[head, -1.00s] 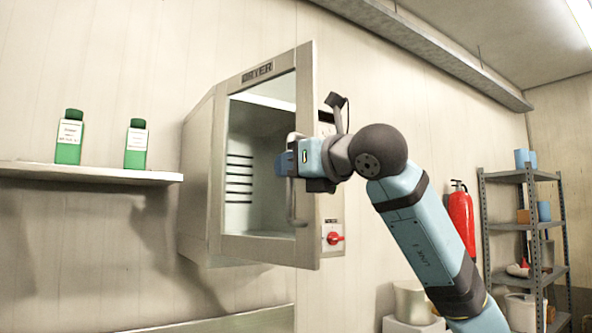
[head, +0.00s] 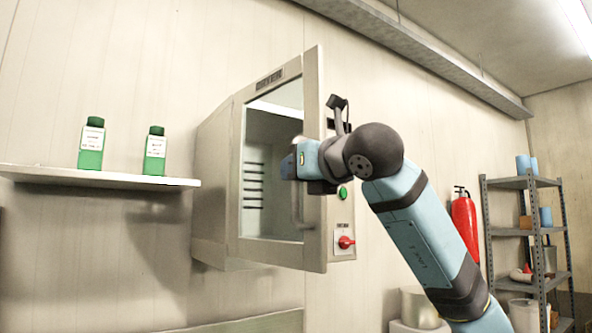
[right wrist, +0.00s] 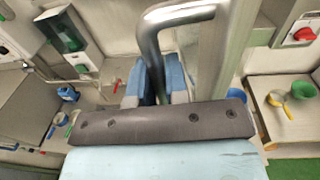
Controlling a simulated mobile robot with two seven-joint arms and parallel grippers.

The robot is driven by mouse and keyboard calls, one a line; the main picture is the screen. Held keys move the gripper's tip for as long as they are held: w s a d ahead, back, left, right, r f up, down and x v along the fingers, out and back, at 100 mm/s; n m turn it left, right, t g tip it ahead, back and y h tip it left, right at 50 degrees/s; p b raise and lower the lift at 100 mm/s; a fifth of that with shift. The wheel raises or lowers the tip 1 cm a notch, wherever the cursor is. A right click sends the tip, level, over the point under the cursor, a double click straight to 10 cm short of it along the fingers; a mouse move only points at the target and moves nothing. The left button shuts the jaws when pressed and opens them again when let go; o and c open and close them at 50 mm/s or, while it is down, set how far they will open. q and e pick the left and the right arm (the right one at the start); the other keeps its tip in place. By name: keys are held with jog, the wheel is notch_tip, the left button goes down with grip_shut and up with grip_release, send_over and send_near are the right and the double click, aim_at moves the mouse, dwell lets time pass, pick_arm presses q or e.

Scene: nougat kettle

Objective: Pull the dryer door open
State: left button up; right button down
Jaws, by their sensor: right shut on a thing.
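The dryer (head: 215,185) is a pale box on the wall with a framed glass door (head: 313,120). The door stands ajar, its handle edge swung out from the body, and part of the control panel shows beside it. My right gripper (head: 293,166) is at the door's handle (head: 297,208). In the right wrist view, the curved metal handle (right wrist: 150,45) runs down between the blue fingers of the right gripper (right wrist: 155,82), which is shut on it. My left gripper is not in view.
The control panel has a red knob (head: 345,242) and a green button (head: 343,193). A wall shelf (head: 100,177) with two green bottles is left of the dryer. A fire extinguisher (head: 464,225) and a metal rack (head: 525,233) stand at right. A green bowl (right wrist: 303,88) shows in the right wrist view.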

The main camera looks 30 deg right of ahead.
jog(key=shift+r, duration=0.1)
jog(key=c, duration=1.1)
grip_release()
jog(key=shift+c, duration=0.2)
jog(key=shift+s, duration=0.1)
pick_arm(q)
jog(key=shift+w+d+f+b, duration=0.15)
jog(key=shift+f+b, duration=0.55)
jog(key=shift+b, duration=0.55)
pick_arm(e)
jog(key=s+d, duration=0.2)
jog(key=s, duration=1.1)
jog(key=shift+s, duration=0.25)
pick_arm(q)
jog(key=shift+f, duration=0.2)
pick_arm(e)
jog(key=shift+d, duration=0.1)
